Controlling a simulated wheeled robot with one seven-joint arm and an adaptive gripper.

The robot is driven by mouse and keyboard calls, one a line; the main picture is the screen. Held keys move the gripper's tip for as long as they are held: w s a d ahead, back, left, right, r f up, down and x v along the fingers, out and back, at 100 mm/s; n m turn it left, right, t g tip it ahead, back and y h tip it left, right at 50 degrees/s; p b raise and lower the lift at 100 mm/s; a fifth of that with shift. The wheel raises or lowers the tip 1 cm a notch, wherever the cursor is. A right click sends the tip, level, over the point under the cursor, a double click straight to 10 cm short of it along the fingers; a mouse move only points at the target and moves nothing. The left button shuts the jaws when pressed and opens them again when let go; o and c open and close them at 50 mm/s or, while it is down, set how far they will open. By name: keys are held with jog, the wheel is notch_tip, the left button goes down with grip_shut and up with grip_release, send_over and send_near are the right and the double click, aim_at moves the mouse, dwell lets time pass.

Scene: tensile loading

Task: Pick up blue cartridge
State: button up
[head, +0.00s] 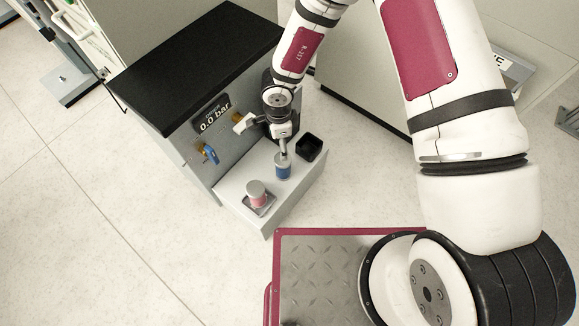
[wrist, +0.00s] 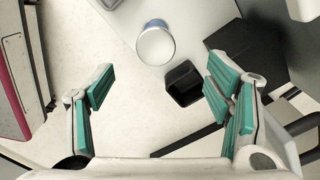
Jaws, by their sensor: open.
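The blue cartridge (head: 283,172) stands upright on the pale ledge (head: 236,190) of a grey machine. Its light top faces up, and in the wrist view the cartridge (wrist: 155,44) shows as a pale disc with a blue rim at the upper middle. My gripper (head: 284,154) is above it in the head view and hides part of its top. In the wrist view my gripper (wrist: 160,68) is open and empty, with its green-padded fingers wide apart. The cartridge lies beyond the fingertips, toward the top of the picture, not between the pads.
A black open box (head: 309,147) stands right beside the cartridge; it also shows in the wrist view (wrist: 183,84). A pink cartridge (head: 256,192) stands on a small square plate at the ledge's front. A blue-handled valve (head: 209,154) and a "0.0 bar" display (head: 214,119) are on the machine.

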aim_at(283, 163)
jog(key=f+b, duration=0.1)
jog(key=f, duration=0.1)
jog(key=f+b, duration=0.1)
jog(key=f, duration=0.2)
jog(key=f+b, duration=0.1)
jog(key=f, duration=0.2)
jog(key=shift+s+d+f, duration=0.15)
jog(key=shift+s, duration=0.15)
jog(key=shift+w+d+f+b, duration=0.1)
jog(key=shift+f+b, duration=0.95)
jog(key=shift+f, duration=0.55)
jog(key=shift+w+f+b, duration=0.1)
jog(key=shift+f+b, duration=0.95)
jog(key=shift+f, duration=0.55)
jog(key=shift+c, duration=0.6)
jog(key=shift+r, duration=0.1)
jog(key=c, duration=1.5)
